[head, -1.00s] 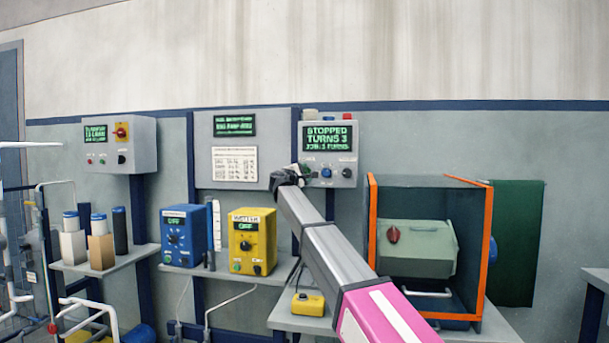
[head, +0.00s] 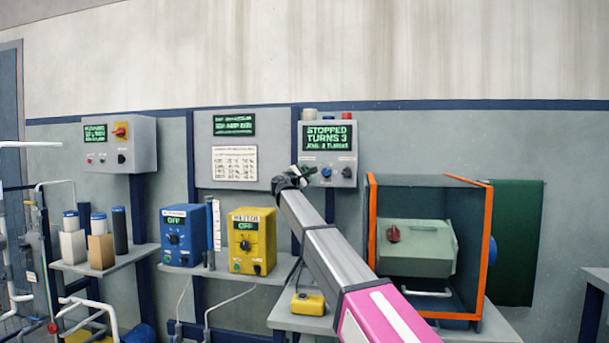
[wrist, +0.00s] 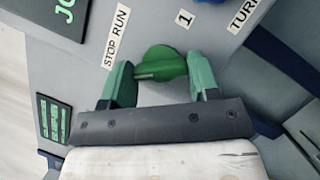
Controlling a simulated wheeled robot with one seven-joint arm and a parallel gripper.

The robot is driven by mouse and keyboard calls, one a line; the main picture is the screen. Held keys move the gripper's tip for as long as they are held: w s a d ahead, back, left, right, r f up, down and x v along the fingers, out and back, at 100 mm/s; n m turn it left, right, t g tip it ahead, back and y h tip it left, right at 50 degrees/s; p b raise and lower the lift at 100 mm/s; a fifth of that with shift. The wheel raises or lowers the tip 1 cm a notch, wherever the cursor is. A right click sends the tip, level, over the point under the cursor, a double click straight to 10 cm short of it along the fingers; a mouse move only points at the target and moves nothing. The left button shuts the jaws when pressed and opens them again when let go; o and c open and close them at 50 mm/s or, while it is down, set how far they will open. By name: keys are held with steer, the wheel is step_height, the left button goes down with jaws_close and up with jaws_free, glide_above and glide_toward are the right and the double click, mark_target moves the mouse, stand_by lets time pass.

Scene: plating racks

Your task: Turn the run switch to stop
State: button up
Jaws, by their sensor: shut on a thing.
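The run switch is a green knob (wrist: 160,64) below the "STOP RUN" label (wrist: 116,36) in the wrist view. My gripper (wrist: 158,76) is shut on it, with one green finger on each side. In the head view my gripper (head: 298,174) is at the lower left of the grey control box (head: 329,126), and the knob is largely hidden there. The box's display (head: 327,136) reads "STOPPED" and "TURNS 3", with a smaller line below.
A blue knob (head: 326,173) and a dark knob (head: 347,172) sit right of the switch. A grey panel (head: 234,178) is to the left. An orange-framed enclosure (head: 372,225) stands below right. Blue (head: 185,234) and yellow (head: 252,241) units stand on a shelf at left.

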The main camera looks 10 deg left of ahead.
steer(key=o, duration=0.9)
steer(key=shift+s+f, duration=0.1)
steer(key=shift+s, duration=0.05)
steer(key=v, duration=1)
steer(key=shift+s+a+f, duration=0.1)
steer(key=shift+s, duration=0.2)
